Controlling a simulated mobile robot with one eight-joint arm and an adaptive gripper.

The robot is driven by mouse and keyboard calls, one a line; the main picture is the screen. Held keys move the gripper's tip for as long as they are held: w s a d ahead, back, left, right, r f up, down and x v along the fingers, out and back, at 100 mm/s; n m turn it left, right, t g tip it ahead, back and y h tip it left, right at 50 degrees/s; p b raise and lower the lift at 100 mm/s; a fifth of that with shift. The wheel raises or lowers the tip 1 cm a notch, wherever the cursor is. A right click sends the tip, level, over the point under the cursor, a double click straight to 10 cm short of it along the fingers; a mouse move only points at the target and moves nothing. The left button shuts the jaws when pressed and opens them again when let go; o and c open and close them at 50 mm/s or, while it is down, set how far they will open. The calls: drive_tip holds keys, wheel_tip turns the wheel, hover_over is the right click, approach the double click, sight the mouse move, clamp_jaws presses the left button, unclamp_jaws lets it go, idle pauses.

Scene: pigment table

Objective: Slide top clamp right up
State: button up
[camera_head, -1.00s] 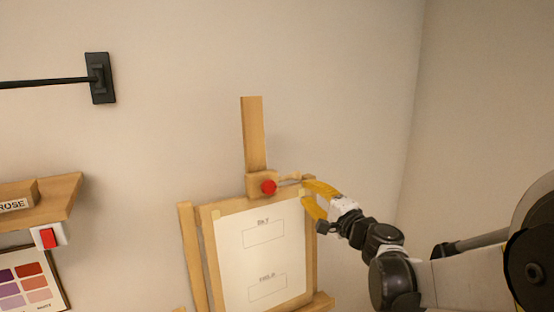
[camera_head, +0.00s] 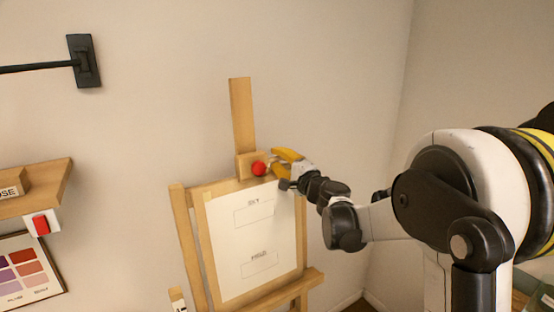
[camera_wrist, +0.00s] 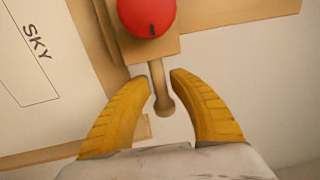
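The top clamp is a wooden block (camera_head: 244,168) with a round red knob (camera_head: 258,169), on the upright post (camera_head: 242,115) at the easel's top. In the wrist view the red knob (camera_wrist: 147,14) is at the top, on the clamp block (camera_wrist: 124,45). A wooden peg with a rounded end (camera_wrist: 163,101) sticks out from the block toward my gripper. My gripper (camera_head: 273,161) is right of the clamp. In the wrist view its yellow fingers (camera_wrist: 161,77) are open, one on each side of the peg, with small gaps showing.
A white sheet marked SKY and FIELD (camera_head: 252,235) is on the easel below the clamp. The post above the clamp is bare. A shelf (camera_head: 45,187) with a red switch (camera_head: 41,224) and a black wall bracket (camera_head: 84,61) are at the left.

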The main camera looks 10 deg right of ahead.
clamp_jaws()
drive_tip(key=r, duration=0.2)
drive_tip(key=r+p, duration=0.1)
drive_tip(key=r, duration=0.2)
drive_tip(key=shift+w+a+r, duration=0.1)
drive_tip(key=shift+w+r, duration=0.25)
drive_tip(key=shift+r, duration=0.05)
unclamp_jaws()
drive_tip(key=shift+s, duration=0.1)
drive_tip(key=v, duration=1.2)
